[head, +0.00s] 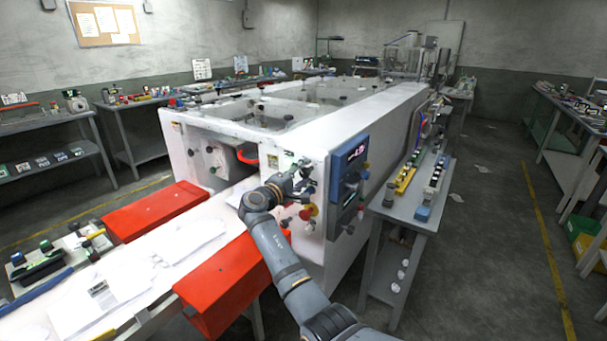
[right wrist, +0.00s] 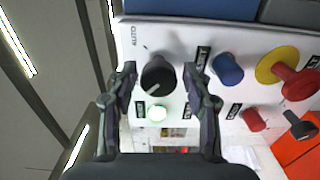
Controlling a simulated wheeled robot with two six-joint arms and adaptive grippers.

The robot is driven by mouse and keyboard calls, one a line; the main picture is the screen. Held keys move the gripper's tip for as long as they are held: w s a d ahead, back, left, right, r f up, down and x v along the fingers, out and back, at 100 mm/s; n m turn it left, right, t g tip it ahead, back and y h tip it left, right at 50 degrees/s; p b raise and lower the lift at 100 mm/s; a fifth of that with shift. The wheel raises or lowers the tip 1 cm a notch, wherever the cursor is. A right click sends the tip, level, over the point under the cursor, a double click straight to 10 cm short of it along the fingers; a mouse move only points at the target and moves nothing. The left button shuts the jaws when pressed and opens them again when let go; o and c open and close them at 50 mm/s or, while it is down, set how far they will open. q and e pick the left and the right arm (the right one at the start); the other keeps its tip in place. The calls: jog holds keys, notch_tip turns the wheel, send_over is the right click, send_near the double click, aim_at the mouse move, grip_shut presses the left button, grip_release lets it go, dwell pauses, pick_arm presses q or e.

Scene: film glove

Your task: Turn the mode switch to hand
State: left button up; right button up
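The mode switch is a round black knob (right wrist: 158,74) on a white panel, with a white pointer line angled toward the lower left in the right wrist view. An "AUTO" label (right wrist: 134,36) is printed at its upper left; I cannot read a "hand" label. My right gripper (right wrist: 160,84) is open, with one finger on each side of the knob and a small gap showing on both sides. In the head view my right gripper (head: 291,184) is at the machine's front panel and hides the knob. My left gripper is not in view.
Close by on the panel are a lit green-white button (right wrist: 157,113), a blue button (right wrist: 228,69), a red emergency knob on a yellow disc (right wrist: 271,66) and a smaller red button (right wrist: 254,120). A blue control box (head: 347,185) adjoins on the right. Red guards (head: 229,285) flank the conveyor.

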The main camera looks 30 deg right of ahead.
jog(key=v, duration=1.2)
